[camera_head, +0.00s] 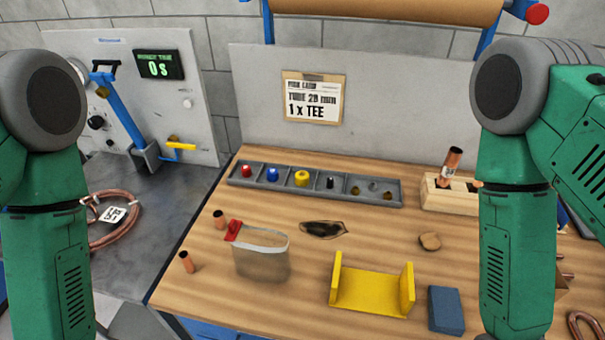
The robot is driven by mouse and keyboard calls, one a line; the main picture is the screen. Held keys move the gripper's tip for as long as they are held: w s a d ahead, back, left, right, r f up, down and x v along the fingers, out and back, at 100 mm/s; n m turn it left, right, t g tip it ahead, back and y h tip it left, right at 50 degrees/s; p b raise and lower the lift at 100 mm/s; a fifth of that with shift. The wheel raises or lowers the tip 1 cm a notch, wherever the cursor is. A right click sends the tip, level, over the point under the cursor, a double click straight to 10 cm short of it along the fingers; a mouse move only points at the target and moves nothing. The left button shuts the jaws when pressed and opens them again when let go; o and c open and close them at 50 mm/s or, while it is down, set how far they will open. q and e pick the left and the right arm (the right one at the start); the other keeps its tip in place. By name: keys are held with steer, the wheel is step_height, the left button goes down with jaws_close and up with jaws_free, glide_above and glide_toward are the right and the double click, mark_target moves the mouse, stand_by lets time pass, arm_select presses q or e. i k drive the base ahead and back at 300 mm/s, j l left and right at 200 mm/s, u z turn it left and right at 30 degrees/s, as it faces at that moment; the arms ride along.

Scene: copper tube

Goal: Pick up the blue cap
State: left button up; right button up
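The blue cap (272,175) sits in the second compartment from the left of a long grey tray (384,200) at the back of the wooden bench. A red cap (247,170) is in the compartment to its left and a yellow cap (301,178) in the one to its right. Nothing covers the blue cap. My green left arm stands at the left edge and my green right arm at the right. Both hang down out of the picture, and neither gripper shows.
On the wooden bench (205,280) are a clear container (262,262) with a red clip, a yellow bracket (372,289), a blue block (446,309) and short copper pieces (186,262). A wooden block (450,196) holds a copper tube (451,165). Bench space before the tray is partly clear.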

mark_target(272, 173)
steer(key=j+z, duration=0.1)
steer(key=z, duration=0.3)
steer(key=k+j+z, duration=0.1)
steer(key=z, duration=0.25)
steer(key=k+z, duration=0.15)
steer(key=z, duration=0.25)
steer(key=k+j+z, duration=0.1)
steer(key=z, duration=0.25)
steer(key=u, duration=1.4)
